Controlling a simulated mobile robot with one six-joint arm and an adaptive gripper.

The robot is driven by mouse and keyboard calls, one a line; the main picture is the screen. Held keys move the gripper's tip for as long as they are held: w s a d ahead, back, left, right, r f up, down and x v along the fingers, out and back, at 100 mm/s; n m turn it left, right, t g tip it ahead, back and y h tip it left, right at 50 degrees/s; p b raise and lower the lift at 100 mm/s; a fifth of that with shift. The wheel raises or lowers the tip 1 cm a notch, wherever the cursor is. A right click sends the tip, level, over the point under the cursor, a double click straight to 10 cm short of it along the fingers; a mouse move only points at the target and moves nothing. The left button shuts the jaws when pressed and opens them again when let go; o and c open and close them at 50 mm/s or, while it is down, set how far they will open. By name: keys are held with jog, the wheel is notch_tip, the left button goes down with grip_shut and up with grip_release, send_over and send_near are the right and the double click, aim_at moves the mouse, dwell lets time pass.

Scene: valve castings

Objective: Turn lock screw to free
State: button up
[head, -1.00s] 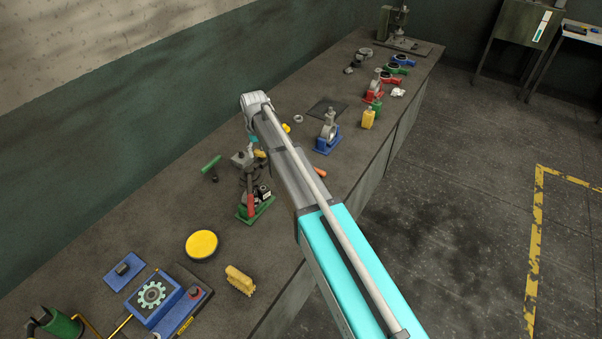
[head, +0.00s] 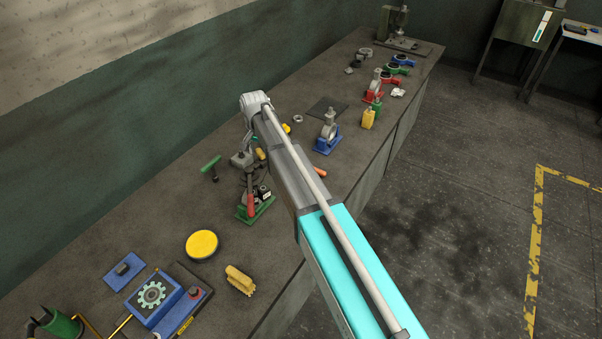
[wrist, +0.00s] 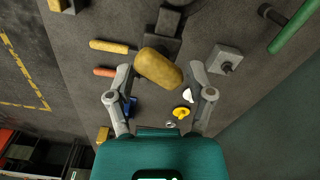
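In the wrist view a yellow, rounded, oblong knob or handle (wrist: 158,68) lies between the fingers of my gripper (wrist: 160,73), above a dark block (wrist: 166,22). The fingers are apart. In the head view my arm's end hangs over the bench beside a fixture with a green base (head: 262,208) and a red handle (head: 250,204). My arm hides most of my gripper there. I cannot make out which part is the lock screw.
A grey block with a stud (wrist: 225,60) stands right of the fingers, and a green-handled tool (wrist: 292,28) lies farther right. A blue-based casting stand (head: 327,140) is beyond my arm.

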aim_at(262, 152)
jog(key=m, duration=0.2)
jog(key=shift+m, duration=0.3)
jog(key=shift+r+p, duration=0.35)
jog(key=shift+p, duration=0.05)
notch_tip(262, 152, up, 13)
jog(key=p, duration=1.3)
jog(key=s+d+f+n+b, duration=0.3)
jog(key=s+d+f+b, duration=0.8)
jog(key=d+f+b, duration=0.2)
jog(key=shift+f+b, duration=0.7)
jog(key=shift+b, duration=0.05)
